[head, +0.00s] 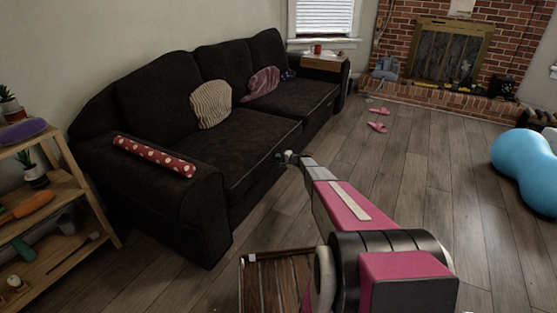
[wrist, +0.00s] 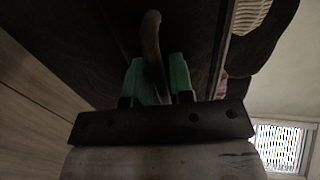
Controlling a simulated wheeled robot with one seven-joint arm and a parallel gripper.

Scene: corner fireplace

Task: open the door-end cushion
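The dark sofa (head: 165,90) stands along the left wall, with its near seat cushion (head: 235,140) and far seat cushion (head: 305,97) both lying flat. My gripper (head: 285,157) is low at the sofa's front, by the near seat cushion's far end. In the wrist view my gripper (wrist: 158,80) has green fingers close on both sides of a curved brown strap or handle (wrist: 152,38), which fills the gap between them. The strap stands out against the dark sofa side. Its attachment is too dark to tell.
A striped pillow (head: 211,104) and a pink pillow (head: 262,83) rest on the sofa. A polka-dot roll (head: 153,156) lies on the near armrest. The middle floor is clear. A wooden shelf (head: 70,195) stands left.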

